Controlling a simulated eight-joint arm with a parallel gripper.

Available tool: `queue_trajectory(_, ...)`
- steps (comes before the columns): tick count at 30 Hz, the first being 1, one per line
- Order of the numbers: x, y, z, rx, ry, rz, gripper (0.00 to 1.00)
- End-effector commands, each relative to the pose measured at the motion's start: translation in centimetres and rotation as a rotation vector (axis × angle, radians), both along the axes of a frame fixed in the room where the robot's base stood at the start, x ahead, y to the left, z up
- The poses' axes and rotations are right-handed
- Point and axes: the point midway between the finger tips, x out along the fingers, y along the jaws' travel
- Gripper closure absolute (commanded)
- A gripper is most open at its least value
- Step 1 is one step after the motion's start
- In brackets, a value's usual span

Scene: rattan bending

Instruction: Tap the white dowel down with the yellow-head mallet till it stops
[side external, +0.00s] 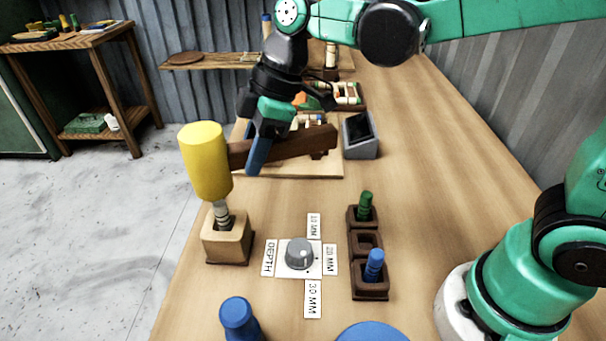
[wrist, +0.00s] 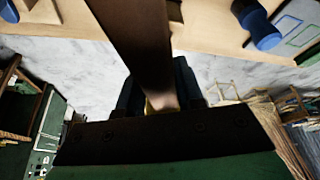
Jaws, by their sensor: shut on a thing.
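My gripper (side external: 258,160) is shut on the brown handle of the mallet (side external: 290,148). The mallet's yellow head (side external: 205,160) hangs at the left end of the handle, just over the white dowel (side external: 221,213). The dowel stands upright in a light wooden block (side external: 228,240) with a dark base, part of it showing above the block. The head's lower edge overlaps the dowel's top, and I cannot tell whether they touch. In the wrist view the handle (wrist: 140,42) runs up from between my blue fingers (wrist: 158,92), and the dowel does not show.
A grey dial (side external: 299,253) with DEPTH and millimetre cards sits right of the block. A dark rack (side external: 367,243) holds a green peg (side external: 365,205) and a blue peg (side external: 374,264). A blue object (side external: 238,318) stands in front.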

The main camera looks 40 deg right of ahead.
Motion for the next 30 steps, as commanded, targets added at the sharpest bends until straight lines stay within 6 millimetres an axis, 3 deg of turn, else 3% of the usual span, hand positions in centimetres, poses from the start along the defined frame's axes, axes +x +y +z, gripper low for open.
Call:
queue_trajectory(7,0.0,0.0,1.0,0.001,0.000,0.000,1.00)
queue_trajectory(30,0.0,0.0,-0.1,0.001,0.000,0.000,1.00)
